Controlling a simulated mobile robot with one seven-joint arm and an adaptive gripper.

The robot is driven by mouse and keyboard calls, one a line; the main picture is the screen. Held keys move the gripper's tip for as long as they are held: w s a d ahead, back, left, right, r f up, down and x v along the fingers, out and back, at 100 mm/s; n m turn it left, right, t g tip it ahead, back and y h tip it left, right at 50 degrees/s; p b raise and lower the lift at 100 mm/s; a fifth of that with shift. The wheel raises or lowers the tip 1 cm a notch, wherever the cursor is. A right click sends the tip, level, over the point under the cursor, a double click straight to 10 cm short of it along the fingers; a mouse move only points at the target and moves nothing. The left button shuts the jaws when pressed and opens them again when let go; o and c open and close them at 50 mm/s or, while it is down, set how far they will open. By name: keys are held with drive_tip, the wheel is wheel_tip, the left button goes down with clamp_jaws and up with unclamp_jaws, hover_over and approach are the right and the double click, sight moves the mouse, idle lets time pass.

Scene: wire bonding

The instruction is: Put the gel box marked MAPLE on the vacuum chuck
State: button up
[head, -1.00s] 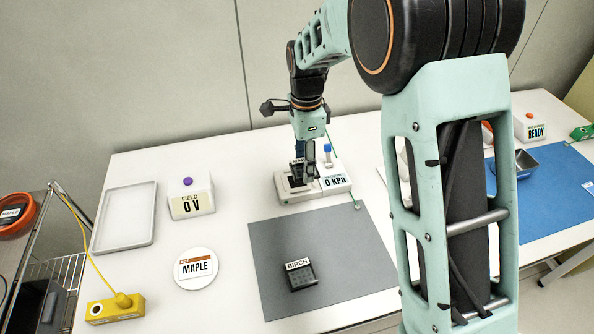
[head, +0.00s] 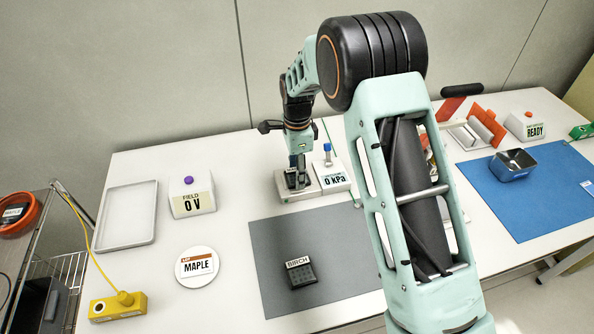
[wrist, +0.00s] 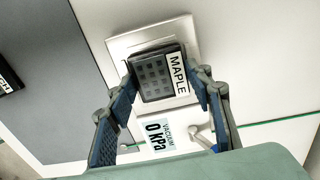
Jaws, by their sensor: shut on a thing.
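The gel box marked MAPLE (wrist: 154,76) is dark with a grid of pockets and a white label. It also shows small in the head view (head: 297,180). My gripper (wrist: 165,82) has its fingers on both sides of the box and is shut on it. In the head view my gripper (head: 297,166) points down over the vacuum chuck (head: 282,192), a pale block with a plate (wrist: 120,46). The box is over the plate; I cannot tell whether it touches. The chuck's vacuum display (head: 335,181) reads 0 kPa.
A gel box marked BIRCH (head: 301,273) lies on the grey mat (head: 345,240). A round white disc (head: 197,282) bears a MAPLE card. A FIELD unit (head: 192,196) reads 0 V, beside an empty white tray (head: 125,215). A blue-handled valve (head: 327,155) stands close beside my gripper.

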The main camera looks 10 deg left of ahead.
drive_tip(key=shift+f, duration=0.25)
drive_tip(key=o, duration=1.1)
wheel_tip(320, 180, up, 13)
drive_tip(key=shift+f, duration=0.2)
